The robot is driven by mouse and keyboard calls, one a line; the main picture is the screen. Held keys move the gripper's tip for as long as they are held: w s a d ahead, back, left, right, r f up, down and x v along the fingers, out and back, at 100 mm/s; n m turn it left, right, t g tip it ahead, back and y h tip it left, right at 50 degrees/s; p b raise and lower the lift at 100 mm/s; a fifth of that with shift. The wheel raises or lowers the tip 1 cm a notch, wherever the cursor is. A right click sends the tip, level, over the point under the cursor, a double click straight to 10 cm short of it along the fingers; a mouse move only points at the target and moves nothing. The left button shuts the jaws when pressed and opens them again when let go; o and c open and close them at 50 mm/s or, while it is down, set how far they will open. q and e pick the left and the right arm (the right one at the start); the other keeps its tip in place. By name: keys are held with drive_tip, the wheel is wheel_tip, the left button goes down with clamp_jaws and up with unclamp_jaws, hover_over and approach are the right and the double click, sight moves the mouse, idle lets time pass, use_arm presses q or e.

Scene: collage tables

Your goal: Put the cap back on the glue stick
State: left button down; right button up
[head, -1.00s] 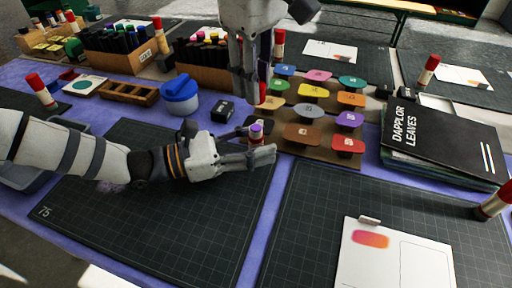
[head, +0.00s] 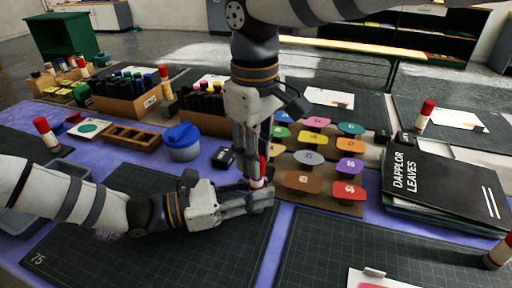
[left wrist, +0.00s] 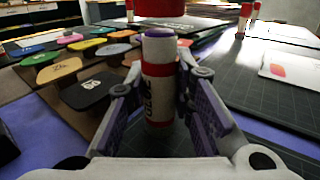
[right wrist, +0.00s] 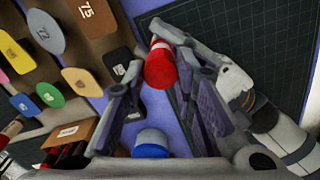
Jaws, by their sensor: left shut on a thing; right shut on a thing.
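The glue stick (left wrist: 158,100), a white tube with red bands, stands upright between the fingers of my left gripper (head: 262,196), which is shut on it. My right gripper (head: 252,180) points down from above and is shut on the red cap (right wrist: 161,68). The cap also shows at the top edge of the left wrist view (left wrist: 160,7), above the tube with a small gap in that view. In the head view the fingers partly hide both, and cap and stick look nearly in line.
Colored tiles on a brown board (head: 325,205) lie just right of the grippers. A blue-lidded tub (head: 182,142), a black block (head: 223,157) and marker boxes (head: 127,99) stand behind left. Black books (head: 440,185) lie at right. Dark cutting mats (head: 365,250) lie in front.

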idle(0.4)
drive_tip(key=shift+f, duration=0.85)
drive_tip(key=shift+f, duration=0.6)
drive_tip(key=o, duration=0.8)
wheel_tip(320, 180, up, 12)
drive_tip(key=shift+s+a, duration=0.1)
